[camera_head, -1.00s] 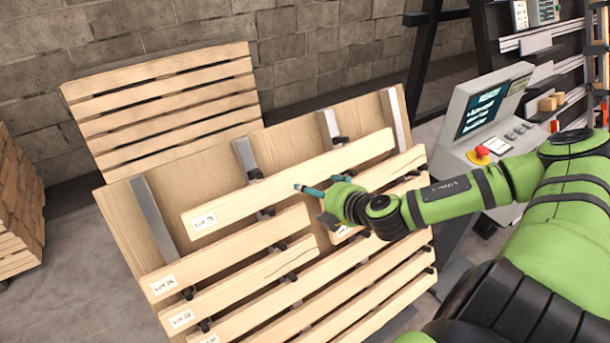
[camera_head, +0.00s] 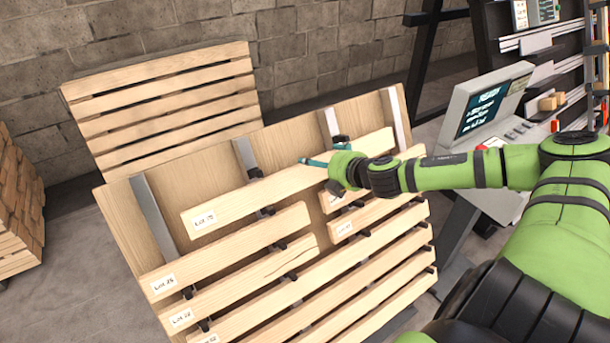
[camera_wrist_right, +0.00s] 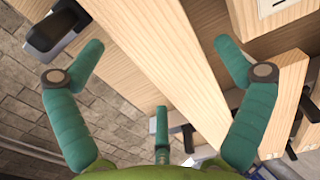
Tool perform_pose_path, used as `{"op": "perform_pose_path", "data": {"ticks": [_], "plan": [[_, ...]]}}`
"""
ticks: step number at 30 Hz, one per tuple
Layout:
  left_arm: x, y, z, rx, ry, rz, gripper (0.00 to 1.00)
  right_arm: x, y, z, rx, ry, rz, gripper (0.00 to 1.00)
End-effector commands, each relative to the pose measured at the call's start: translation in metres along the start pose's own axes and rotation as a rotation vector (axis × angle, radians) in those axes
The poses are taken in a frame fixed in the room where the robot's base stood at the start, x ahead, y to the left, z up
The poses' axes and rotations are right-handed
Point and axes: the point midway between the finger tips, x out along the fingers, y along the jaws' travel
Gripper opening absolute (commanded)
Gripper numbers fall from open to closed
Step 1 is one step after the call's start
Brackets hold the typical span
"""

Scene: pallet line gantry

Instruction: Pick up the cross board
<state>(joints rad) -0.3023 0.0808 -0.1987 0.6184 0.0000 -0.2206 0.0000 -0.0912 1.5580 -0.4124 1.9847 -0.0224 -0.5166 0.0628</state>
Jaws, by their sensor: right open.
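The cross board (camera_head: 262,188) is taken to be the top pale wooden slat, with a "Lot" label at its left end. It lies tilted across the metal uprights of the sloping rack. My right gripper (camera_head: 312,162) is at the board's right half, with its arm hiding part of that end. In the wrist view the right gripper (camera_wrist_right: 160,58) is open. Its teal fingers stand apart on either side of the board (camera_wrist_right: 160,60), with a third finger below. I cannot tell whether any finger touches it. My left gripper is not in view.
Several labelled slats (camera_head: 240,255) sit close below on the rack (camera_head: 150,225), with black clips between. A slatted pallet (camera_head: 165,105) stands behind, against the block wall. A console (camera_head: 480,115) stands at the right.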

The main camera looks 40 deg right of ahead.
Motion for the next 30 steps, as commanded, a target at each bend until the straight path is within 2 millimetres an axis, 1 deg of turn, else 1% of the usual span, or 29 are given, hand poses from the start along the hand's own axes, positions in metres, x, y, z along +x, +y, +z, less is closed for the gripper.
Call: {"op": "perform_pose_path", "data": {"ticks": [3, 6, 16, 17, 18, 21, 30], "plan": [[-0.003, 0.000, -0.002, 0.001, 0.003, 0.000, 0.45, 0.010, 0.002, 0.002, 0.008, -0.005, 0.004, 1.00], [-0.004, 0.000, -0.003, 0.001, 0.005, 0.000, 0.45, 0.016, 0.001, 0.001, 0.005, -0.002, 0.001, 1.00], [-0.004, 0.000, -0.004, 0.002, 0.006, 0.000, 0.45, 0.019, 0.000, -0.001, -0.002, 0.000, -0.001, 1.00], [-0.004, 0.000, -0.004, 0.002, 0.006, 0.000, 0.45, 0.019, 0.000, -0.001, -0.002, 0.000, -0.001, 0.88], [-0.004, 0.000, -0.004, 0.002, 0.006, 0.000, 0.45, 0.019, 0.000, -0.001, -0.002, 0.000, -0.001, 0.72], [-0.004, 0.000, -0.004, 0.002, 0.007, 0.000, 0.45, 0.019, 0.000, -0.001, -0.002, 0.000, -0.001, 0.35], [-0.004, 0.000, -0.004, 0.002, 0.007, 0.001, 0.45, 0.018, 0.002, 0.000, -0.002, 0.000, 0.002, 0.34]]}}
